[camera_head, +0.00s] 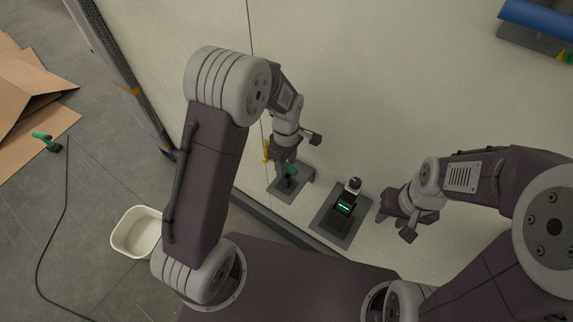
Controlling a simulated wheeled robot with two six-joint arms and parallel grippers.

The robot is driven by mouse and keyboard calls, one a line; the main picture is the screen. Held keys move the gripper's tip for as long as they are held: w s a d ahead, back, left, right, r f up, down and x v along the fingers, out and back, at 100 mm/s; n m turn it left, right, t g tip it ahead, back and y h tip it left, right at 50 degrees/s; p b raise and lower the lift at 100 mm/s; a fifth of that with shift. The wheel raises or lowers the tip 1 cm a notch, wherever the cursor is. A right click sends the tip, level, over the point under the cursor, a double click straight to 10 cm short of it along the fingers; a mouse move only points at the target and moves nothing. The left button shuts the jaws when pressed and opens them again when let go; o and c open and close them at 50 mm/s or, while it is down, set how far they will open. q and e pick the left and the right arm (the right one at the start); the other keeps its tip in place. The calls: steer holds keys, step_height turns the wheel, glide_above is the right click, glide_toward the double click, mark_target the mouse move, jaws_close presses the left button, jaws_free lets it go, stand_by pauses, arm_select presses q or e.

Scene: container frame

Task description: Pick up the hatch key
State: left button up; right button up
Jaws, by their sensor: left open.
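A small green-handled piece, which looks like the hatch key (290,170), is on a grey bracket (303,187) at the pale wall. My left gripper (283,161) is open and right at the green handle, partly covering it. I cannot tell whether the fingers touch it or stand around it. My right gripper (385,212) is near the wall, to the right of a dark device, away from the green handle. Its fingers are too small and dark to show whether they are open.
The dark device with a lit green display (345,206) sits on a grey plate (326,225) between my grippers. A white bin (137,233) stands on the floor at left. Another green-handled item (42,137), a black cable (67,195) and cardboard (30,85) lie further left.

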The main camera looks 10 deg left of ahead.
mark_target(286, 175)
arm_select(q)
step_height(286, 175, down, 4)
steer(key=shift+w+r, duration=0.15)
jaws_close()
stand_by(1.3)
